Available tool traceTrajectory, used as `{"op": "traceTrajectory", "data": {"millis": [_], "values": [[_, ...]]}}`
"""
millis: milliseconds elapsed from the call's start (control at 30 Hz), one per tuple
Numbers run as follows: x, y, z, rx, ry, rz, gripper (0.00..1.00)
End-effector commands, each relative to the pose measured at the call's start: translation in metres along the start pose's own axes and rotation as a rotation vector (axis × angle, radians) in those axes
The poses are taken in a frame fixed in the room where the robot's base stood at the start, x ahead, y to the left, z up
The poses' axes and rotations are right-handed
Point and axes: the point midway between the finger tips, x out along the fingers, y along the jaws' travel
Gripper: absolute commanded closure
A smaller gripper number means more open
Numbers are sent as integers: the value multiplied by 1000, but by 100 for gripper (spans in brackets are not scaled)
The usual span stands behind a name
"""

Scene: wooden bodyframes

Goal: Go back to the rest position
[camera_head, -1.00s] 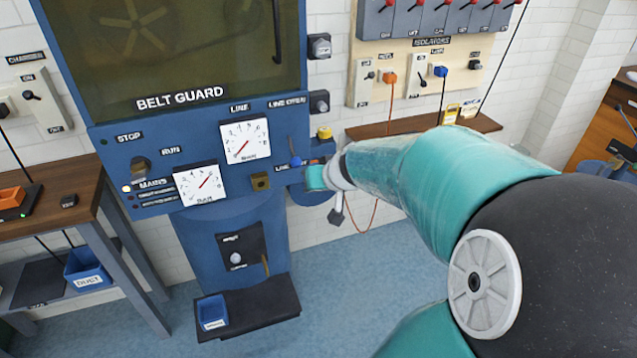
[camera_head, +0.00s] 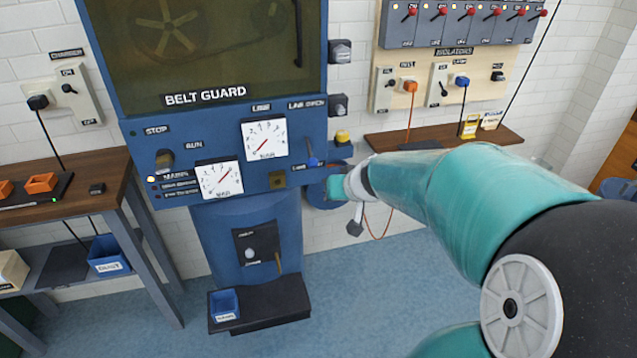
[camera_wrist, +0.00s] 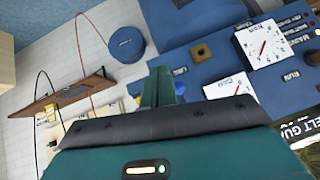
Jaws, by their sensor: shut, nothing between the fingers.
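My gripper (camera_wrist: 160,88) shows in the wrist view as two dark green fingers pressed together, with nothing between them. Behind it in that view stands the blue belt guard machine, turned on its side, with its white dials (camera_wrist: 271,45). In the head view my teal arm reaches from the lower right toward the front of the belt guard machine (camera_head: 140,128). My fingers cannot be made out in the head view. Whether any part of my arm touches the machine cannot be told.
A wall shelf (camera_head: 385,141) sits below the isolator board (camera_head: 470,80). Blue floor (camera_head: 375,300) is open between machine and arm.

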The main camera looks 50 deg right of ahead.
Motion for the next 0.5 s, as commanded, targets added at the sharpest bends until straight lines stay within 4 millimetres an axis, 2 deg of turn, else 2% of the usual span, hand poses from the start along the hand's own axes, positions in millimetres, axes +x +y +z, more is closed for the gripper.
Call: {"op": "traceTrajectory", "data": {"millis": [267, 333, 433, 500], "values": [[0, -1, -1, 0, 0, -2, 100], [0, -9, 0, -7, -4, -18, 100], [-5, -41, 3, -34, -24, -81, 100], [-14, -77, 9, -70, -51, -149, 100]]}}
